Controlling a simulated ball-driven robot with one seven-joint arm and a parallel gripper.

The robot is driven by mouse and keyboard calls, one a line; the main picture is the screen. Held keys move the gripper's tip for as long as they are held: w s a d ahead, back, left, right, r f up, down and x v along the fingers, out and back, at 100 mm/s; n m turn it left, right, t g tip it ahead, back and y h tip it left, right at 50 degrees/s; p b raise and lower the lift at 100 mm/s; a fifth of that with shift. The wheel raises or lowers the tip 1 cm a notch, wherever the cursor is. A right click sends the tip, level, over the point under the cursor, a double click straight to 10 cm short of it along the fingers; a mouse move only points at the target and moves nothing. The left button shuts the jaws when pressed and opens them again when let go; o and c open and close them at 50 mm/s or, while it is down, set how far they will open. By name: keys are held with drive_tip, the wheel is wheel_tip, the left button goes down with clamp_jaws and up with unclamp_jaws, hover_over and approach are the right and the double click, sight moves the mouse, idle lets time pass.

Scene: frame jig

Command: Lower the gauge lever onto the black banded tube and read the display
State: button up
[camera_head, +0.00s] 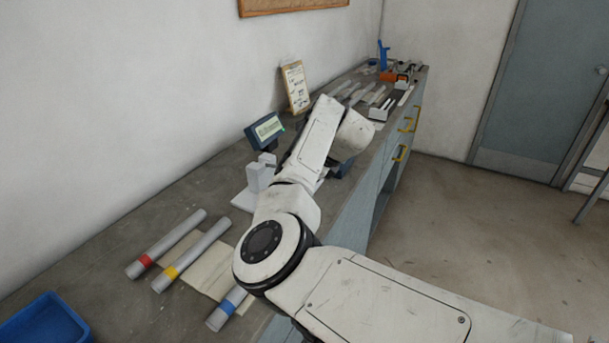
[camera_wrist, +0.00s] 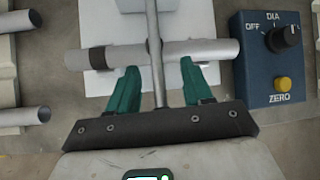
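In the wrist view the black banded tube (camera_wrist: 200,50) lies crosswise over a pale plate, its dark band (camera_wrist: 97,58) at the left. The gauge lever (camera_wrist: 154,35), a grey rod, crosses in front of the tube; I cannot tell whether they touch. My gripper (camera_wrist: 159,66) is open, with green fingers either side of the rod and gaps at both sides. The gauge display (camera_head: 267,129) is lit in the head view, but its text is too small to read. My arm hides the banded tube and gripper there.
A blue control box (camera_wrist: 285,60) with a black knob and yellow ZERO button (camera_wrist: 283,84) stands right of the gauge. Tubes with red (camera_head: 165,245), yellow (camera_head: 192,256) and blue (camera_head: 228,308) bands lie nearer on the bench. A blue bin (camera_head: 45,322) is at lower left.

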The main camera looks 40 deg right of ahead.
drive_tip(key=v, duration=1)
drive_tip(key=shift+s+r+b, duration=0.25)
drive_tip(key=shift+r+b, duration=0.1)
drive_tip(key=shift+b, duration=0.05)
